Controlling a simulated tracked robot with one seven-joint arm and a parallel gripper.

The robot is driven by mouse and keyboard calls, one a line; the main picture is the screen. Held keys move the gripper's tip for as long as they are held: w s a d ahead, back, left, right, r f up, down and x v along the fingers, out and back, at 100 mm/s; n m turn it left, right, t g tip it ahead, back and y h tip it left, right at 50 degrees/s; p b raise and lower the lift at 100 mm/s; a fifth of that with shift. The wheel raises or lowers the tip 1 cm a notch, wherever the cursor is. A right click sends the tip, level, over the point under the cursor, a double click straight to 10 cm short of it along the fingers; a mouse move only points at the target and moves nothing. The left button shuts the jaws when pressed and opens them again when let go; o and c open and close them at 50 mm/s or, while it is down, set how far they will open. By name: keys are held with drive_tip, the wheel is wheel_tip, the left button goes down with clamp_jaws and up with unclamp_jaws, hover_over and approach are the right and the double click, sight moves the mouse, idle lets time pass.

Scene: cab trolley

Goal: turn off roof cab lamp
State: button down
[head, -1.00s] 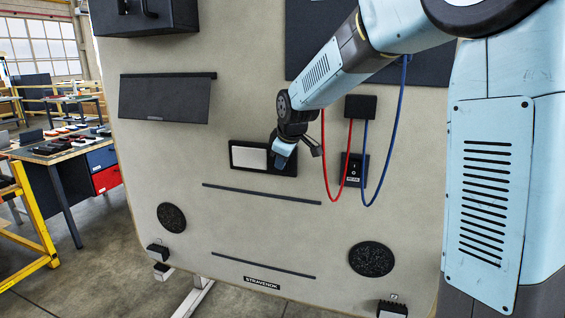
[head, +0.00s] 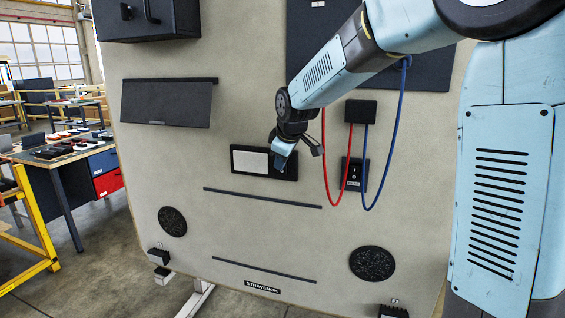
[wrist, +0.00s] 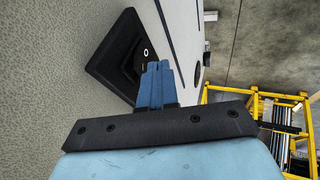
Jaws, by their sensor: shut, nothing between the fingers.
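The roof cab lamp (head: 249,160) looks like a pale rectangular lens in a black frame on the beige panel. I cannot tell from its shade whether it is lit. My gripper (head: 281,158) is shut and empty in front of the dark right end of that frame, hiding part of it. In the wrist view, my shut blue fingers (wrist: 157,84) reach over a dark square fitting (wrist: 122,58) that bears a small white ring mark. The fingers overlap its edge in the picture. I cannot tell whether they touch it.
Right of the lamp is a black rocker switch (head: 353,174) on a plate. A black box (head: 361,111) above it trails red and blue cable loops close to my arm. A dark flap (head: 167,102) is upper left. Thin trim strips (head: 262,198) and round grilles (head: 372,263) lie below.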

drive_tip(key=s+r, duration=0.7)
drive_tip(key=s, duration=0.1)
drive_tip(key=shift+s+r, duration=0.4)
drive_tip(key=s+d+f+m+h, duration=0.1)
drive_tip(key=s+d+f+m, duration=0.2)
drive_tip(key=s+d+m, duration=0.3)
drive_tip(key=s+d+f+m+h, duration=0.1)
drive_tip(key=s+d+f+m, duration=0.1)
drive_tip(key=s+d+m, duration=0.5)
drive_tip(key=s+d, duration=0.6)
drive_tip(key=s, duration=0.6)
drive_tip(key=shift+s+d+f, duration=0.25)
drive_tip(key=shift+d+f, duration=0.05)
drive_tip(key=shift+f, duration=0.1)
